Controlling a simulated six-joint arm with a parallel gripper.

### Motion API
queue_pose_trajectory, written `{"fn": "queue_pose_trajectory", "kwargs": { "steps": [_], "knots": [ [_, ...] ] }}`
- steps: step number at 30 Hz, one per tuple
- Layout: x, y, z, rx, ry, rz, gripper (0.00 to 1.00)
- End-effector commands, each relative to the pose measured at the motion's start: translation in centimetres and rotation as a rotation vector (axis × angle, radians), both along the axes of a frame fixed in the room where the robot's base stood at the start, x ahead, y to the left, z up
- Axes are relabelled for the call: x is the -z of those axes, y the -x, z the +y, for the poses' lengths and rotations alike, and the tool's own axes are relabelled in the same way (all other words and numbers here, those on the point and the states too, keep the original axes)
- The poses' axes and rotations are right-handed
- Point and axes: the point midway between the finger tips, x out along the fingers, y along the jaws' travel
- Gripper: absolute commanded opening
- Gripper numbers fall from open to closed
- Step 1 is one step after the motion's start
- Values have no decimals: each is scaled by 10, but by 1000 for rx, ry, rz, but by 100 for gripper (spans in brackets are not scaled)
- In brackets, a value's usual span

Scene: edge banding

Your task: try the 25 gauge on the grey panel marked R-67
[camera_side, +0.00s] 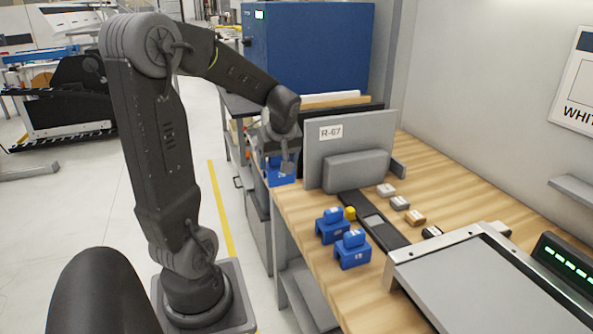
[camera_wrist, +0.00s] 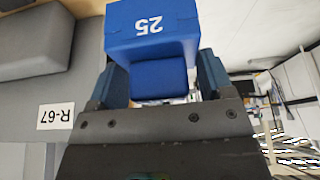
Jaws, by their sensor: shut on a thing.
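My gripper (camera_side: 279,155) is shut on the blue 25 gauge (camera_side: 281,176), at the left of the grey panel in the side view. In the wrist view the gauge (camera_wrist: 150,32) sits between the two fingers, with its white "25" upside down. The grey panel marked R-67 (camera_side: 378,135) stands upright on the bench behind a rounded grey block. In the wrist view the panel (camera_wrist: 88,55) lies left of the gauge, with its label upside down. The gauge appears beside the panel's left edge; I cannot tell whether they touch.
Two more blue gauges (camera_side: 332,227) (camera_side: 352,250) stand on the wooden bench (camera_side: 460,190) near its front edge. A yellow knob (camera_side: 350,213) and a dark strip lie beside them. Several small blocks (camera_side: 400,203) lie right of the strip. A large flat grey machine (camera_side: 480,285) fills the right.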

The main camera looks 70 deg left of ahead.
Motion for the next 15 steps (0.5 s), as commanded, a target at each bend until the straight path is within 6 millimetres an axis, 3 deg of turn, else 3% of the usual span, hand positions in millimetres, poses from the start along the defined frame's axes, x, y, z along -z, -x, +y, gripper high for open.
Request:
{"fn": "queue_pose_trajectory", "kwargs": {
  "steps": [5, 8, 15],
  "knots": [
    [-19, 10, 7, -2, -4, -5, 47],
    [-45, 12, 8, -1, -7, -9, 47],
    [-147, 11, 8, 1, -9, -9, 47]
  ]
}}
